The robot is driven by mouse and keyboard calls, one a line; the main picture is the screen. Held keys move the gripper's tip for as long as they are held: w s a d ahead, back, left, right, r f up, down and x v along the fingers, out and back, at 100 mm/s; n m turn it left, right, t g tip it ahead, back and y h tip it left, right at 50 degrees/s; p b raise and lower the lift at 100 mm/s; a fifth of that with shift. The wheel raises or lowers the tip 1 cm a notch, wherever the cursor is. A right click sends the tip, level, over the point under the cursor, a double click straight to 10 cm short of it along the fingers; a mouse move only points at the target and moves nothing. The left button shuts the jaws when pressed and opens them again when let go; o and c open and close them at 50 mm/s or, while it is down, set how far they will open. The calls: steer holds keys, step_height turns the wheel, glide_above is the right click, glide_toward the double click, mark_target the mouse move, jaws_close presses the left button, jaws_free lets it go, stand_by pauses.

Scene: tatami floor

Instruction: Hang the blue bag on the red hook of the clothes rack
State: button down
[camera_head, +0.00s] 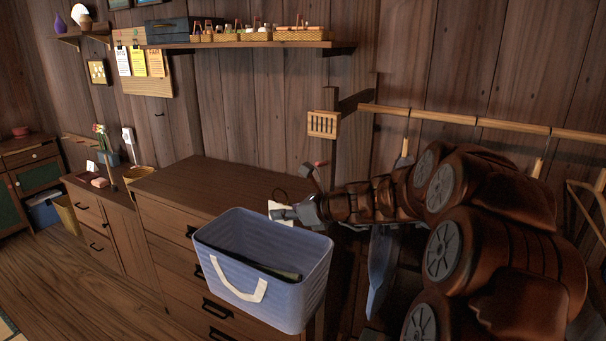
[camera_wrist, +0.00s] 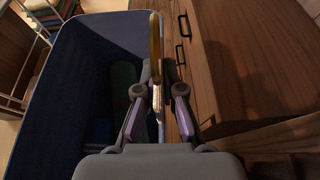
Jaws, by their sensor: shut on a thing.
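The blue bag (camera_head: 265,265) is an open, box-like bag with a white handle (camera_head: 240,284) on its front side. It hangs in front of the drawer cabinet, with a dark item inside. My gripper (camera_head: 280,213) is at its back rim, shut on a pale strap that looks like the other handle. In the wrist view the strap (camera_wrist: 156,45) runs between the fingers (camera_wrist: 158,95), and the bag (camera_wrist: 75,100) lies open to the left. A small red-tipped piece (camera_head: 319,164) shows above my arm; I cannot tell whether it is the red hook. My arm hides part of the rack.
The clothes rack's wooden bar (camera_head: 450,118) runs along the right wall, with hangers (camera_head: 537,168) on it. The drawer cabinet (camera_head: 205,185) stands behind the bag, its top mostly clear. A wall shelf (camera_head: 250,44) holds small baskets. The floor (camera_head: 75,290) at left is clear.

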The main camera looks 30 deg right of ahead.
mark_target(322, 183)
steer(key=s+d+r+p, duration=0.3)
steer(key=s+r+p, duration=0.1)
steer(key=r+p, duration=0.2)
steer(key=shift+s+r+y+p, duration=0.15)
steer(key=shift+s+y+p, duration=0.25)
steer(key=shift+p, duration=0.35)
steer(key=shift+d, duration=0.2)
steer(key=shift+w+d+f, duration=0.25)
steer(key=shift+w+d, duration=0.6)
steer(key=shift+d, duration=0.55)
steer(key=shift+w+d+f, duration=0.3)
steer(key=shift+w+d, duration=0.6)
steer(key=shift+d, duration=0.45)
steer(key=shift+w+d+f, duration=0.25)
steer(key=shift+w+d, duration=0.6)
steer(key=shift+d, duration=0.55)
